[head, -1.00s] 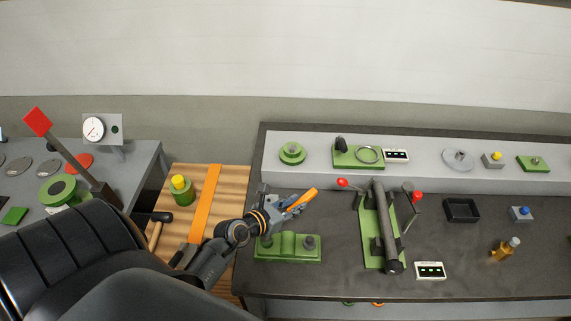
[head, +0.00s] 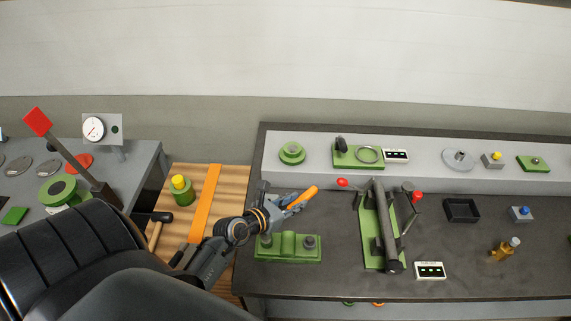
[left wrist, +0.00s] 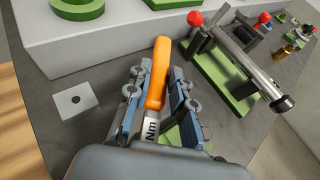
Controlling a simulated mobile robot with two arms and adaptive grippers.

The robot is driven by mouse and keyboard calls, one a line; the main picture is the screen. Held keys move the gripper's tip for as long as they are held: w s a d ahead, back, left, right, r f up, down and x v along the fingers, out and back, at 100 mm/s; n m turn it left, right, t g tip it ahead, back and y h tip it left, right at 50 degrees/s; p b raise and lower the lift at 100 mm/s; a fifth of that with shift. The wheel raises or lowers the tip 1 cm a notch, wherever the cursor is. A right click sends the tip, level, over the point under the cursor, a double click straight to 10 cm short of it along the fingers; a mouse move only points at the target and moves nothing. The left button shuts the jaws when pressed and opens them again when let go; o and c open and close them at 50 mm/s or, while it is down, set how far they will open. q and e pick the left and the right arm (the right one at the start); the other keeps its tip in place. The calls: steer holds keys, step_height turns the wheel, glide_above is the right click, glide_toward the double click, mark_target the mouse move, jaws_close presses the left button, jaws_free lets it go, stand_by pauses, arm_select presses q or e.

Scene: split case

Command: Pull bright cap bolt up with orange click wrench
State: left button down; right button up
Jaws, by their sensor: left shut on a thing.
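The orange click wrench (head: 303,197) is in my left gripper (head: 287,203), over the left part of the dark bench. In the left wrist view, its orange handle (left wrist: 158,75) sticks out between the blue-grey fingers (left wrist: 157,106), and a grey section marked "Nm" lies closer to the camera. The fingers are shut on it. Below the gripper, a green block (head: 289,249) bears a dark-looking bolt (head: 309,242) at its right end and another bolt (head: 266,241) at its left. I cannot tell which is the bright cap bolt. The wrench's head is hidden. My right gripper is not in view.
A green fixture with a dark bar (head: 379,230) and red knobs stands right of the gripper. A grey raised shelf (head: 330,182) runs along the back. A black tray (head: 462,210) and an amber bottle (head: 502,250) are farther right. A slatted wooden surface (head: 180,220) lies left.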

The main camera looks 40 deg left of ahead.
arm_select(q)
steer(key=shift+r, duration=0.25)
steer(key=shift+r+p, duration=1.2)
steer(key=shift+r, duration=0.1)
